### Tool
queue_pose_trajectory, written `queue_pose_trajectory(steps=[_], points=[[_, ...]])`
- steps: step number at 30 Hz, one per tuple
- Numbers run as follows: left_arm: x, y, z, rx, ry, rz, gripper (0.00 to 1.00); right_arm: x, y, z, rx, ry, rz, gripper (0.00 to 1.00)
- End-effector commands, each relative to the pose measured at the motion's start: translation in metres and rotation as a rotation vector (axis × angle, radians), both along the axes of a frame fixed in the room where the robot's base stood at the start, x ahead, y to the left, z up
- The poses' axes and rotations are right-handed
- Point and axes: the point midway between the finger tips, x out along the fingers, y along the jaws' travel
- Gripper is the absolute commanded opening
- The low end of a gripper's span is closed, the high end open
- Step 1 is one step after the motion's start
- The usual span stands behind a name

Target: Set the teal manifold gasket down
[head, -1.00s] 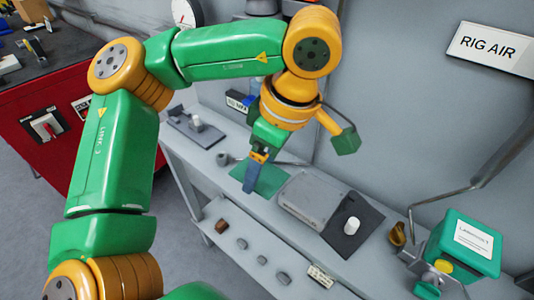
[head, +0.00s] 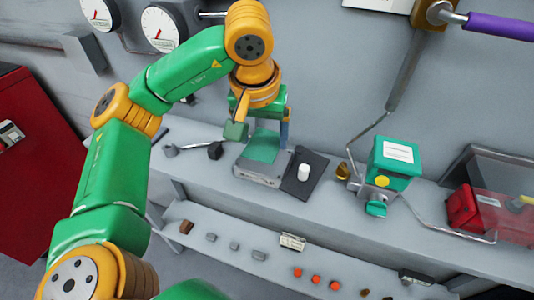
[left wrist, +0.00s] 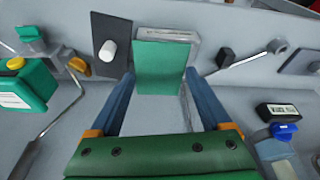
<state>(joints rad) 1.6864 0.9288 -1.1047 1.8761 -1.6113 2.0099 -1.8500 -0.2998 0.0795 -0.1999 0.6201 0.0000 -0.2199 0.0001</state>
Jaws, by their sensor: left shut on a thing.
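The teal manifold gasket (head: 264,146) is a thin flat sheet. My left gripper (left wrist: 160,76) has its two blue fingers on opposite edges of the gasket, which also shows in the left wrist view (left wrist: 160,62). In the head view the gasket overlaps a grey block (head: 258,172) on the bench. I cannot tell whether it touches the block or hangs just above it. One blue finger (head: 285,132) shows at its right side; the other is hidden. My right gripper is not in view.
A dark plate (head: 318,172) with a white cylinder (head: 303,172) lies right of the block. A teal actuator box (head: 393,160) and a bent pipe stand farther right. A lever tool (head: 190,148) lies left. Small parts sit on the lower shelf (head: 220,222).

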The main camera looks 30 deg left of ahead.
Motion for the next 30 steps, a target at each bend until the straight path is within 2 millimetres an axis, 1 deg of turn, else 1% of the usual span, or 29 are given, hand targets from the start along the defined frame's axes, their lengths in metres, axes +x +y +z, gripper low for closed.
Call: queue_pose_trajectory(steps=[1,2,4,10,12,15,17,22,25,26,27,30], points=[[0.008,0.006,-0.017,-0.003,0.011,0.003,0.19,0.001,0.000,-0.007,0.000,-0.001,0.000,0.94],[0.013,0.010,-0.025,-0.003,0.010,0.003,0.19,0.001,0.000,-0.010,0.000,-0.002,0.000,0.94],[0.024,0.018,-0.033,0.000,0.008,0.004,0.19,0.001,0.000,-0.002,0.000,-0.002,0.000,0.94],[0.042,0.031,-0.060,0.001,0.006,0.002,0.19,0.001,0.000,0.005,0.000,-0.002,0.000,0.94],[0.042,0.032,-0.073,0.004,0.006,-0.002,0.19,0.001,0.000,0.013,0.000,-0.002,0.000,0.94],[0.042,0.031,-0.088,0.002,0.003,-0.003,0.19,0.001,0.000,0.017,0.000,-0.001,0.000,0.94],[0.042,0.031,-0.091,0.001,0.002,-0.003,0.19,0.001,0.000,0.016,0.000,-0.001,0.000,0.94],[0.043,0.030,-0.092,0.001,0.000,-0.003,0.19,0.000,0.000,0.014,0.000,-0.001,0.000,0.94],[0.043,0.030,-0.096,0.001,0.000,-0.003,0.19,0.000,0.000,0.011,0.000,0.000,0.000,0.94],[0.043,0.030,-0.094,0.001,0.000,-0.003,0.89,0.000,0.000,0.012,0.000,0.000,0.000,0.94],[0.043,0.030,-0.094,0.001,0.000,-0.003,1.00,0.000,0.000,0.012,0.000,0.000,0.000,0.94],[0.043,0.030,-0.094,0.001,0.000,-0.003,1.00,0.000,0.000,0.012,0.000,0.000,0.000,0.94]])
